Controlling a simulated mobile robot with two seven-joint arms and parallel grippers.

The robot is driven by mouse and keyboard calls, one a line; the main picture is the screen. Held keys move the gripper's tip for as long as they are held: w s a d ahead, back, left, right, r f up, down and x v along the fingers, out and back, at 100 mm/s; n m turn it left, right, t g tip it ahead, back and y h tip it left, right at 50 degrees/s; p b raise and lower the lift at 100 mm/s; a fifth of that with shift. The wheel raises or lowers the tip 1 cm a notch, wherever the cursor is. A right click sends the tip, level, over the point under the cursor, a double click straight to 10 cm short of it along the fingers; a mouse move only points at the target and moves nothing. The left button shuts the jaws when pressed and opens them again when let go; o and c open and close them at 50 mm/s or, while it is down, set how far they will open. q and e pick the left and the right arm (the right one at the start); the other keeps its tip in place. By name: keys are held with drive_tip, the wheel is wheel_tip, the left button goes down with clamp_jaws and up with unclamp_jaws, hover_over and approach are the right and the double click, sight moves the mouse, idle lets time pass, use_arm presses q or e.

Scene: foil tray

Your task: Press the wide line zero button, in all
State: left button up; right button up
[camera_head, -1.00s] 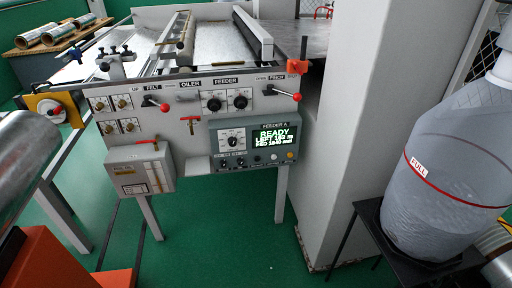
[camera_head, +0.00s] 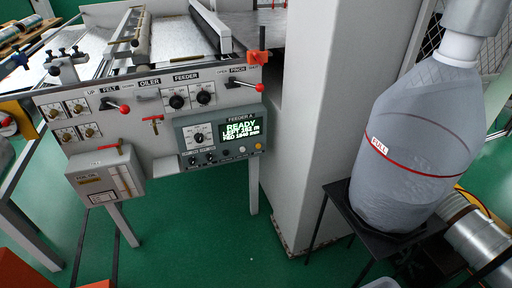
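The grey FEEDER A control box (camera_head: 221,137) is mounted on the right part of the machine's front panel. Its lit screen (camera_head: 241,132) reads READY, with a LEFT line and a FED line in smaller text. Left of the screen is a round dial (camera_head: 198,138). Below the screen sit a dark button (camera_head: 226,153), a grey button (camera_head: 241,150) and a pale button (camera_head: 257,147). Their labels are too small to read, so I cannot tell which is the wide line zero button. Neither gripper is in view.
A red-knobbed FELT lever (camera_head: 123,109) and PINCH lever (camera_head: 258,88) stick out from the panel. A pale box (camera_head: 104,174) hangs lower left. A white column (camera_head: 312,130) and a bag marked FULL (camera_head: 410,155) on a black stand are at right. Green floor (camera_head: 190,235) is open in front.

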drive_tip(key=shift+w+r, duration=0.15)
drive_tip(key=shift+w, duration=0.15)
